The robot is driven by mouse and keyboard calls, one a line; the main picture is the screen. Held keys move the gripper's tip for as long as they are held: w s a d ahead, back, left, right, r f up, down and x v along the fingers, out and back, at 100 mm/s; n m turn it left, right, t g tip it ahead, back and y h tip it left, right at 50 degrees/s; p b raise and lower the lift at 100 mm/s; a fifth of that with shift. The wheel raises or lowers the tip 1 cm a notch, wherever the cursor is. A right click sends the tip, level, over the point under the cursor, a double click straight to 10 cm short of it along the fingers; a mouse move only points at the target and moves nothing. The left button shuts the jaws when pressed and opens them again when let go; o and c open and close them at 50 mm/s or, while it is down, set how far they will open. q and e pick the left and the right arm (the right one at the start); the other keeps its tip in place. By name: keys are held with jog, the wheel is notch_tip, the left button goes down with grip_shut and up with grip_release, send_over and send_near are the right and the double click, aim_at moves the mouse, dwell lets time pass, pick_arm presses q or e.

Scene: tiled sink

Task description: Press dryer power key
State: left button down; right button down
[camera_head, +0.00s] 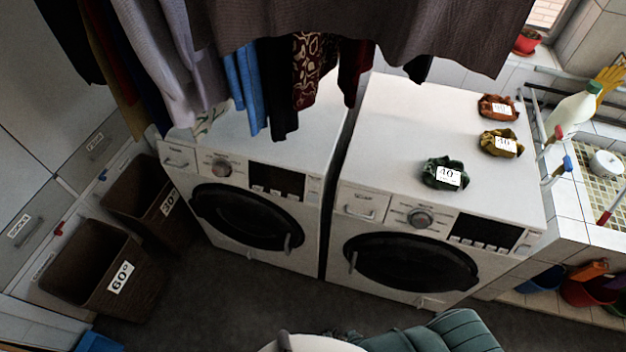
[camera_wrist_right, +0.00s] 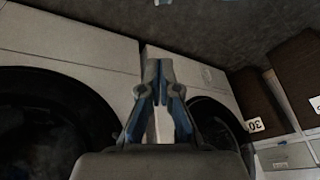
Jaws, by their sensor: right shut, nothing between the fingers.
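Two white front-loading machines stand side by side in the head view, the left one (camera_head: 335,105) and the right one (camera_head: 400,110). I cannot tell which is the dryer. Each has a round dial, a dark display and a row of small keys: left keys (camera_head: 273,192), right keys (camera_head: 482,244). The power key cannot be singled out. My right gripper (camera_wrist_right: 158,68) is shut and empty in the right wrist view, with the machine fronts behind it and no key visibly touched. My left gripper is not in view.
Hanging clothes (camera_head: 370,30) cover part of the left machine's top. Several small labelled bundles, including a green one (camera_head: 440,173), lie on the right machine. Brown baskets (camera_head: 95,270) stand at left, a tiled sink (camera_head: 600,185) at right. Dark floor (camera_head: 235,295) lies open in front.

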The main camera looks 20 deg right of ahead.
aim_at(314, 183)
jog(key=w+a+r+m+t+y+p, duration=0.1)
jog(key=w+a+r+m+t, duration=0.2)
jog(key=w+r, duration=0.75)
jog(key=w+a+r+m+t+y, duration=0.1)
jog(key=w+a+r+m+t, duration=0.25)
jog(key=w+r, duration=0.7)
jog(key=w+r+m+t+p, duration=0.1)
jog(key=w+r, duration=0.5)
jog(key=r, duration=0.7)
jog(key=w+d+r+m+t, duration=0.1)
jog(key=w+r+m+t, duration=0.3)
jog(key=r, duration=1)
jog(key=w+t, duration=0.2)
jog(key=w, duration=0.1)
jog(key=shift+r+m+p, duration=0.3)
jog(key=shift+m+p, duration=0.05)
jog(key=shift+p, duration=0.05)
jog(key=shift+w+d+f+b, duration=0.5)
jog(key=shift+w+d+b, duration=0.25)
jog(key=shift+w, duration=0.4)
jog(key=shift+w+d+f+b, duration=0.5)
jog(key=shift+w+d, duration=0.3)
jog(key=shift+w, duration=0.35)
jog(key=shift+w+d+f+b, duration=0.5)
jog(key=shift+w+d+b, duration=0.25)
jog(key=shift+w, duration=0.4)
jog(key=shift+d, duration=0.1)
